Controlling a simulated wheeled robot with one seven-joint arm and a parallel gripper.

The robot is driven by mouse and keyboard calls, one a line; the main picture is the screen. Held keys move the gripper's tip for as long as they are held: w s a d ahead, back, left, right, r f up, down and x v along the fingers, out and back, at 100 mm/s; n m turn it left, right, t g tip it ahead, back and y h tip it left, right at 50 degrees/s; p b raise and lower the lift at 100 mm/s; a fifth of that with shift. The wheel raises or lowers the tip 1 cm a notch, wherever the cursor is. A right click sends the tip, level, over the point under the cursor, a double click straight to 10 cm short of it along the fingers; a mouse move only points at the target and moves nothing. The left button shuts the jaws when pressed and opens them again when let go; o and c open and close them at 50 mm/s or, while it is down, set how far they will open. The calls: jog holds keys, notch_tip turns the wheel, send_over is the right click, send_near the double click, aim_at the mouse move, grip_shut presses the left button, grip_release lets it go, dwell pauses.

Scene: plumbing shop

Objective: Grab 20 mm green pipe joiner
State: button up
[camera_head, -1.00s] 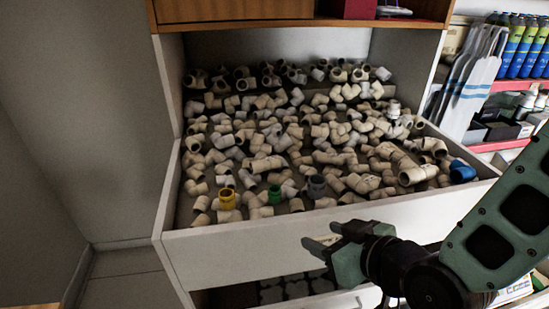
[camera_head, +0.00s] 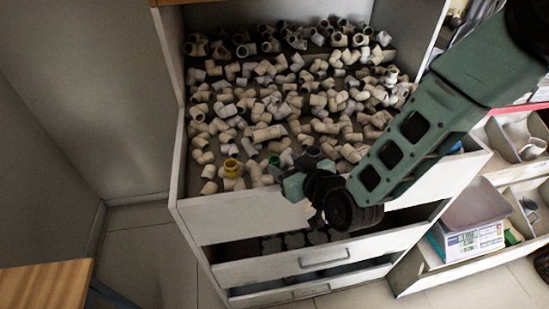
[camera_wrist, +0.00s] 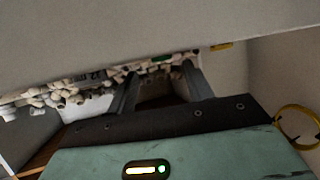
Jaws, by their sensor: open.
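The green pipe joiner (camera_head: 274,160) stands near the front wall of the open top drawer, between the yellow joiner (camera_head: 232,167) and a dark grey one (camera_head: 312,153). My gripper (camera_head: 282,172) is at the drawer's front wall, close to the green joiner in the head view. In the wrist view my gripper's fingers (camera_wrist: 162,82) are apart with nothing held between them. Whether a finger touches the joiner cannot be told.
The drawer (camera_head: 215,206) is full of cream pipe fittings. Its pale front wall rises close to my gripper and fills the wrist view's top. A lower drawer (camera_head: 325,258) is also pulled out. A scale (camera_head: 472,240) stands on the right shelf.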

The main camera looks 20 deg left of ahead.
aim_at(272, 157)
jog(key=p+x, duration=0.2)
jog(key=x, duration=0.3)
jog(key=shift+s+a+p, duration=0.1)
jog(key=shift+s+p, duration=0.05)
jog(key=shift+p, duration=0.25)
jog(key=shift+w+a+f, duration=0.25)
jog(key=shift+a+f, duration=0.05)
jog(key=c, duration=1)
